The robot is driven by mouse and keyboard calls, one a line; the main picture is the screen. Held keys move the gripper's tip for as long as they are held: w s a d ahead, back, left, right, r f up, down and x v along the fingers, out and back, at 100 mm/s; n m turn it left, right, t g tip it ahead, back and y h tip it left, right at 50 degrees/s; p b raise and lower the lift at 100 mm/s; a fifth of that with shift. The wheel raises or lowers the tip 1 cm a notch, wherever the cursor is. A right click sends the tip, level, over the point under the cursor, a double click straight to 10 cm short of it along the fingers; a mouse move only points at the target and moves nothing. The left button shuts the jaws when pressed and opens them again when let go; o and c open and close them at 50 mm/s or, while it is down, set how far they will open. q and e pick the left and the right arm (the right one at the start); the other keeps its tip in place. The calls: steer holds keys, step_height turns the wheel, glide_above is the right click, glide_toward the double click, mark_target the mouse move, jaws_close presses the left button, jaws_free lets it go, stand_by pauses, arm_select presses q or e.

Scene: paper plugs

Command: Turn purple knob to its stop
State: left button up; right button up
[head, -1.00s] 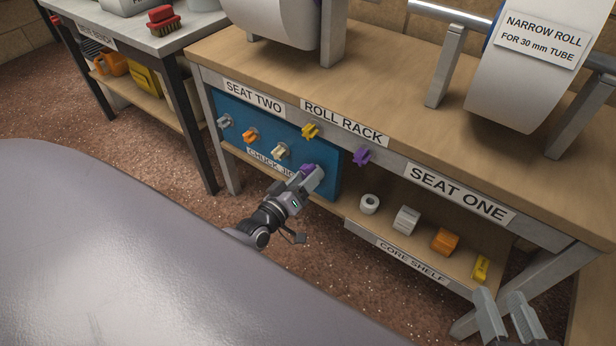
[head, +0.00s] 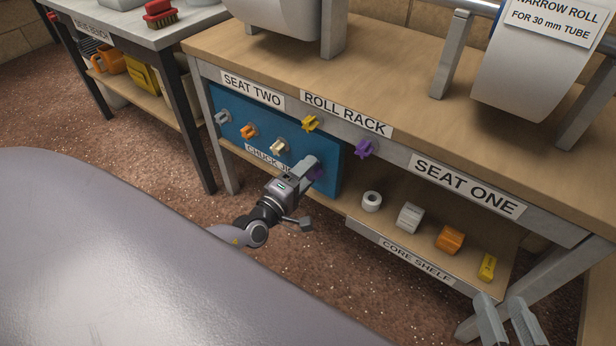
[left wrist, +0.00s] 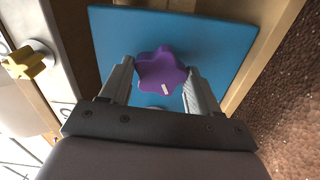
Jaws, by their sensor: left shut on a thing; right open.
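A purple star-shaped knob (head: 318,174) is on the blue chuck jig panel (head: 331,184), mostly hidden behind my left gripper (head: 311,166) in the head view. In the left wrist view the knob (left wrist: 160,66) sits between the two fingers of my left gripper (left wrist: 160,82), which is shut on it. A short white mark shows on its face, toward the gripper's palm. A second purple knob (head: 366,149) is on the rack's front rail, left of the SEAT ONE label. My right gripper (head: 507,322) is open and empty at the bottom right.
Grey (head: 223,117), orange (head: 249,131) and cream (head: 279,147) knobs share the panel. A yellow knob (head: 311,123) is on the rail above. The core shelf (head: 402,256) below holds a white ring (head: 372,201) and other cores.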

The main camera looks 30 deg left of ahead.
arm_select(q)
steer(key=n+b, duration=0.2)
steer(key=n, duration=1)
steer(key=o, duration=1)
steer(key=shift+f, duration=0.1)
steer(key=shift+o, duration=0.2)
steer(key=s+p, duration=0.1)
steer(key=s, duration=0.3)
steer(key=shift+a, duration=0.15)
steer(key=shift+s, duration=0.1)
